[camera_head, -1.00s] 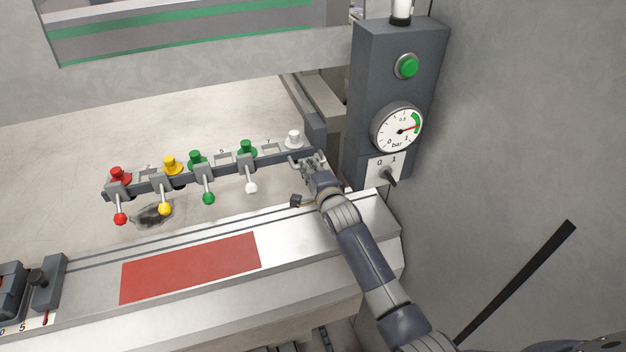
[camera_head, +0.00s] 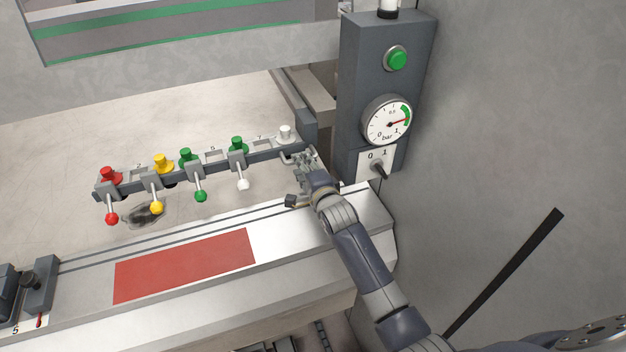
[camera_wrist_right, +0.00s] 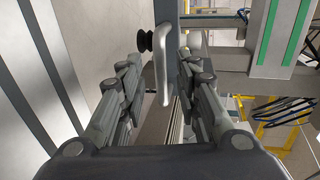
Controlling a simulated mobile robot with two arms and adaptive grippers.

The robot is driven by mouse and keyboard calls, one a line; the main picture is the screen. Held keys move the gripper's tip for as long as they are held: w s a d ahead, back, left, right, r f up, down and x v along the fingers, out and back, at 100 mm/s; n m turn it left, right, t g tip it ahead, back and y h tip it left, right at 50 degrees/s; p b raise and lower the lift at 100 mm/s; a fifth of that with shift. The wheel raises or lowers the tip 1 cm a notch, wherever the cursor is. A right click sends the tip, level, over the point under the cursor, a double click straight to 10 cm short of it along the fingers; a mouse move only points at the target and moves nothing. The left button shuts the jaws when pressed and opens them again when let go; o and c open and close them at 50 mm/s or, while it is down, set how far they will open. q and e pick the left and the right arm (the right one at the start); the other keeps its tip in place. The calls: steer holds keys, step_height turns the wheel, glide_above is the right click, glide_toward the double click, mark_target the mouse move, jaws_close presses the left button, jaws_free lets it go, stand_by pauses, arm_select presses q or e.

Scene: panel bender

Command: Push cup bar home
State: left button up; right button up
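The cup bar (camera_head: 217,163) is a dark grey bar lying at a slant over the pale sheet. It carries red, yellow, green and white cups, and several levers with coloured knobs hang from its front. My right gripper (camera_head: 297,158) is at the bar's right end, just below the last white cup (camera_head: 285,133). In the right wrist view, a light grey bent handle (camera_wrist_right: 163,70) stands between the spread fingers of the gripper (camera_wrist_right: 160,95). The fingers look apart from it. My left gripper is not in view.
A dark control column (camera_head: 388,95) with a green button (camera_head: 397,59), a bar gauge (camera_head: 388,121) and a 0/1 switch (camera_head: 379,168) stands right of the bar. A metal ledge with a red panel (camera_head: 184,265) runs in front. A grey wall is at the right.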

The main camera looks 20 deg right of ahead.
steer(key=v, duration=1)
